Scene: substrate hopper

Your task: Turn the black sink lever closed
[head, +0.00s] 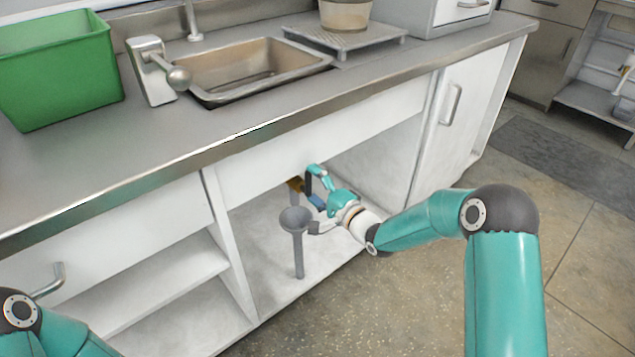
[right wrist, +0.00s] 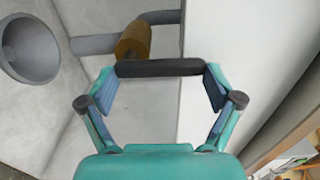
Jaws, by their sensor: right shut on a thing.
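The black lever (right wrist: 160,68) is a short dark bar lying across between my right gripper's two fingertips in the right wrist view. In the head view the black lever (head: 308,184) shows small inside the open cabinet under the sink. A brass valve body (right wrist: 133,40) on a grey pipe sits just behind the lever, and it also shows in the head view (head: 295,184). My right gripper (head: 316,186) is teal with blue pads and is shut on the lever, one finger at each end (right wrist: 160,82). My left gripper is out of view.
A grey funnel-topped drain pipe (head: 297,240) stands beside my right gripper, close to it. The cabinet side wall (right wrist: 212,70) is near on the right. Above are the worktop (head: 250,150), the sink (head: 245,65) and a green bin (head: 60,75).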

